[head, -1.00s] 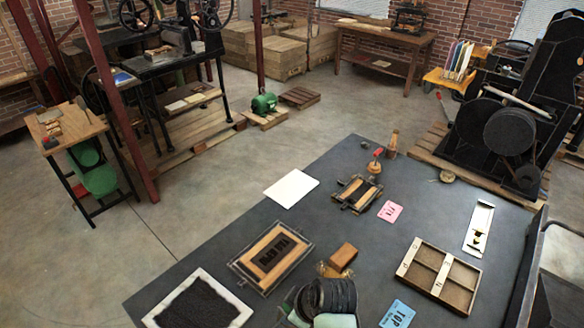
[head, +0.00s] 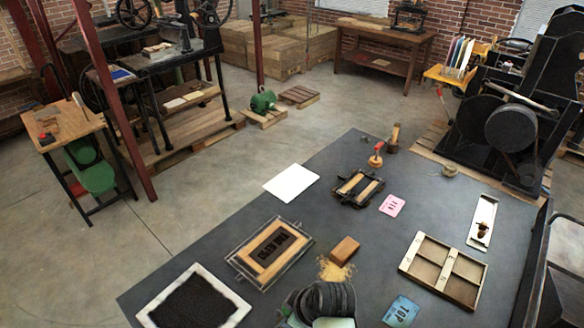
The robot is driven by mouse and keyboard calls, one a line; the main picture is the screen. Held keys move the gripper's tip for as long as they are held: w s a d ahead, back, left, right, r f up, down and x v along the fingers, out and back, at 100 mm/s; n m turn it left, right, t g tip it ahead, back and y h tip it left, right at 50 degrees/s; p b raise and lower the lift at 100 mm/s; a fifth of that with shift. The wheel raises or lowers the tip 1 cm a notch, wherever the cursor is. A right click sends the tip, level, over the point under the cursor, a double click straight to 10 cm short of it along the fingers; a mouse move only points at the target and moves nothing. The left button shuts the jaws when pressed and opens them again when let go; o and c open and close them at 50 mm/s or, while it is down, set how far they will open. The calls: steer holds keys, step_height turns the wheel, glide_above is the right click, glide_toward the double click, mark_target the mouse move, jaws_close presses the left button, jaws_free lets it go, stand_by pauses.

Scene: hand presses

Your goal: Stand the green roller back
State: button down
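I cannot make out a green roller on the dark table (head: 400,240). Part of my arm, black ribbed with pale green, rises at the bottom middle and hides the table behind it. My gripper's fingers do not show. A red-handled tool (head: 376,157) stands near the table's far edge, beside a wooden-handled tool (head: 393,139). A white-rimmed slab with a black surface (head: 234,301) lies at the front left. A metal frame with a wood-edged type block (head: 271,250) lies behind it.
A brown block (head: 344,250) sits mid-table by a tan patch (head: 336,269). A divided wooden tray (head: 444,268), a blue card (head: 401,312), a pink card (head: 392,205), a pale narrow tray (head: 482,222), a small clamp frame (head: 357,188) and a white sheet (head: 291,183) lie around.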

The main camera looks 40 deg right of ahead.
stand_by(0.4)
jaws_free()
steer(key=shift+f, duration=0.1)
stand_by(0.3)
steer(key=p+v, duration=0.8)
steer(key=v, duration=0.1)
steer(key=shift+p, duration=0.3)
stand_by(0.8)
